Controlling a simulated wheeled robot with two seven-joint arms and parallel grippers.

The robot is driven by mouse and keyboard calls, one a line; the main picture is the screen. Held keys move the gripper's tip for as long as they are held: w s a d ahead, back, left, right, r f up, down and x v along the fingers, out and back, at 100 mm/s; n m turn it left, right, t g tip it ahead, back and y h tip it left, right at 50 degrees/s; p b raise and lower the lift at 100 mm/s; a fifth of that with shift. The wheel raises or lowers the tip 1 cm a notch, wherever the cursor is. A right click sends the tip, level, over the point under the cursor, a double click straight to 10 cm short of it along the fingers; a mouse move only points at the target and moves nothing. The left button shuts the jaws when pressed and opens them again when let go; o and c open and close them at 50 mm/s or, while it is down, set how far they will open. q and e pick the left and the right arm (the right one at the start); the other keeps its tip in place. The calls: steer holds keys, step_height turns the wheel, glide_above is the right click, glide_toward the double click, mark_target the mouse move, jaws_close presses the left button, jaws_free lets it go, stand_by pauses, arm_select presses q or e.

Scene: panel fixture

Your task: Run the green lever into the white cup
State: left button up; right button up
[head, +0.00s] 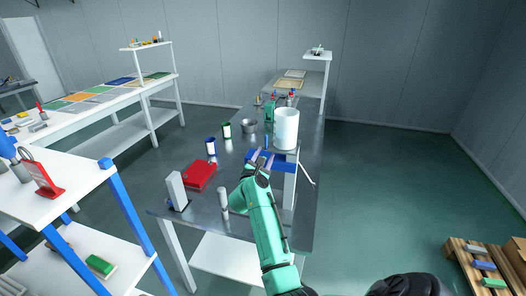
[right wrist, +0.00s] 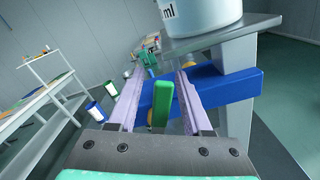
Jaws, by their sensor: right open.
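The green lever (right wrist: 162,104) stands upright in the right wrist view, in front of a blue bar (right wrist: 228,88). My right gripper (right wrist: 159,73) is open, with one lilac finger on each side of the lever; a gap shows on both sides. In the head view my right gripper (head: 263,156) is at the blue bar (head: 286,161), and I cannot make out the lever there. The white cup (head: 286,127) stands upright above the bar's right part on a pale stand. It also shows in the right wrist view (right wrist: 205,16), cut off at the top. My left gripper is not in view.
The grey table (head: 235,175) holds a red box (head: 199,175), a blue-and-white can (head: 211,147), a green-and-white can (head: 227,130) and a metal bowl (head: 249,126). A white post (head: 177,190) stands at its front left.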

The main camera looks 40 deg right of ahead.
steer(key=shift+s, duration=0.15)
steer(key=shift+s+a+r, duration=0.15)
steer(key=shift+s+r, duration=0.05)
steer(key=c, duration=0.3)
jaws_close()
steer(key=shift+w+a+r+n+p, duration=0.2)
steer(key=shift+n+p, duration=0.2)
steer(key=shift+n, duration=0.2)
steer(key=shift+w+a+r+n+p, duration=0.2)
steer(key=shift+n+p, duration=0.2)
steer(key=shift+n, duration=0.2)
steer(key=shift+w+a+n, duration=0.15)
steer(key=shift+w+n, duration=0.1)
steer(key=shift+n, duration=0.55)
steer(key=shift+w+a+f+n, duration=0.1)
steer(key=shift+w+f+n, duration=0.1)
steer(key=shift+n, duration=0.4)
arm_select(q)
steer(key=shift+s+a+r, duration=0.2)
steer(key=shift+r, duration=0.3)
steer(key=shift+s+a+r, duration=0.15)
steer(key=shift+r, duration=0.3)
